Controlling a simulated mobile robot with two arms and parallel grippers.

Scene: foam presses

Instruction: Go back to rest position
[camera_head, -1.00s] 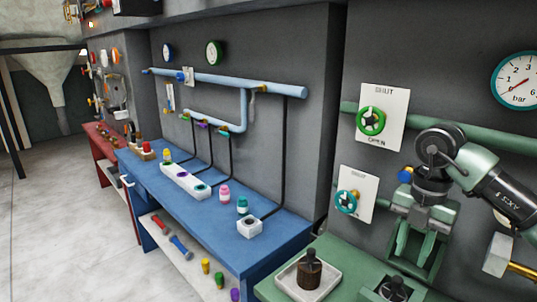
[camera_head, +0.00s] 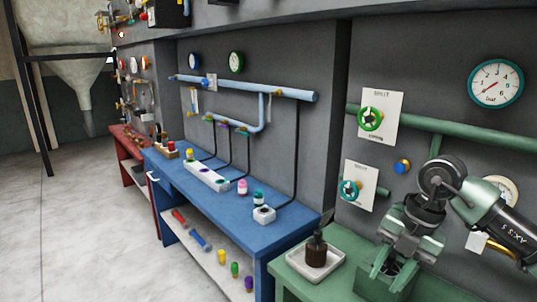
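My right gripper (camera_head: 393,277) hangs at the lower right in front of the green press station. Its two green fingers point down and stand apart, with nothing seen between them. It is over or in front of the right part of the green table (camera_head: 290,278), close to a dark fitting there that it partly hides. My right arm (camera_head: 495,212) comes in from the right edge. My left gripper and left arm are not in view.
A white tray (camera_head: 330,268) with a dark brown bottle (camera_head: 316,250) sits on the green table. A blue bench (camera_head: 225,218) with bottles stands left. The floor (camera_head: 75,225) at left is clear.

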